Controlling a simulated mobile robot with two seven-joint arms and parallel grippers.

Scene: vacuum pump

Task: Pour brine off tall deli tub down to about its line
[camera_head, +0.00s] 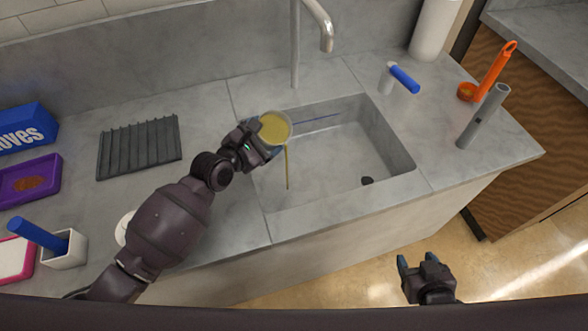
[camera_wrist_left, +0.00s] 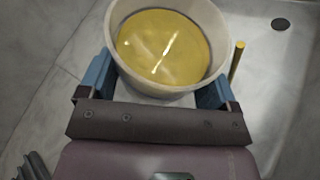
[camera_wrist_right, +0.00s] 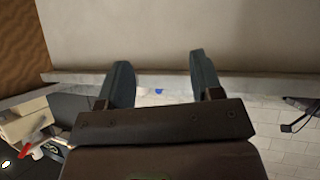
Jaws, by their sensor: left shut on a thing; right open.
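The tall deli tub (camera_head: 275,124) is a pale round tub with yellow brine inside, held above the left part of the sink. My left gripper (camera_head: 262,138) is shut on it, with one finger on each side, as the left wrist view (camera_wrist_left: 165,85) shows. The tub is tilted. A thin yellow stream of brine (camera_head: 287,168) falls from it toward the sink basin (camera_head: 335,160). The brine surface (camera_wrist_left: 163,48) sits below the rim. I cannot make out the line on the tub. My right gripper (camera_head: 425,268) is open and empty in front of the counter.
A faucet (camera_head: 326,35) stands behind the sink. A grey drying rack (camera_head: 140,147) lies left on the counter. A blue-handled tool (camera_head: 403,79), an orange ladle (camera_head: 497,68) and a grey cylinder (camera_head: 484,118) are at the right. A drain (camera_head: 367,180) shows in the basin.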

